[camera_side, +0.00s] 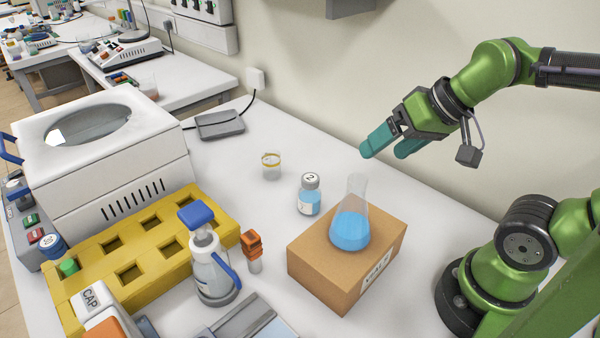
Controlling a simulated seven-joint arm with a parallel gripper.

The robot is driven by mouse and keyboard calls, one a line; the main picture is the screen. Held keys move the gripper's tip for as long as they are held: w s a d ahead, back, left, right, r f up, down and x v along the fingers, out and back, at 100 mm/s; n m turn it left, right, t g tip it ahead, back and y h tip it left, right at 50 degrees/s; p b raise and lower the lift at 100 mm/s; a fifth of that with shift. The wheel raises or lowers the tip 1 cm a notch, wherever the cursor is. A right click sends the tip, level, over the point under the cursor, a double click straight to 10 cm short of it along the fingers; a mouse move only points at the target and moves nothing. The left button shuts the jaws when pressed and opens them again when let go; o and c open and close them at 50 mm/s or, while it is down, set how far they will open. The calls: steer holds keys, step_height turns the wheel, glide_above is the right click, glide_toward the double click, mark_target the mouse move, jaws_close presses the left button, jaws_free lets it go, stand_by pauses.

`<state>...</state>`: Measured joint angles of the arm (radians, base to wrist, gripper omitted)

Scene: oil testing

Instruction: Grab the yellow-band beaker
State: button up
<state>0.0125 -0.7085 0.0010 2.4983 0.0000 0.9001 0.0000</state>
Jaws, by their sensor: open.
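The yellow-band beaker (271,166) is a small clear glass with a yellow band near its rim. It stands upright on the white table, left of a small bottle. My gripper (387,146) is open and empty, with teal fingers pointing down and to the left. It is in the air to the right of the beaker, above the flask, and apart from both. Nothing hides the beaker.
A small bottle (310,196) with blue liquid stands near the beaker. A flask (351,226) of blue liquid sits on a cardboard box (325,270). A yellow rack (185,226), a wash bottle (212,272) and a white machine (110,165) fill the left.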

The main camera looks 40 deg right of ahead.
steer(key=w+d+f+n+g, duration=0.2)
steer(key=w+f+g, duration=0.1)
steer(key=w, duration=1)
steer(key=n, duration=1)
glide_toward(270, 163)
steer(key=shift+y, duration=0.4)
steer(key=d+x, duration=0.1)
steer(key=x, duration=0.3)
steer(key=w+x, duration=0.1)
steer(key=x, duration=0.3)
steer(key=d+x, duration=0.1)
steer(key=x, duration=0.3)
steer(key=shift+w+d+f, duration=0.2)
steer(key=shift+d, duration=0.1)
steer(key=c, duration=1)
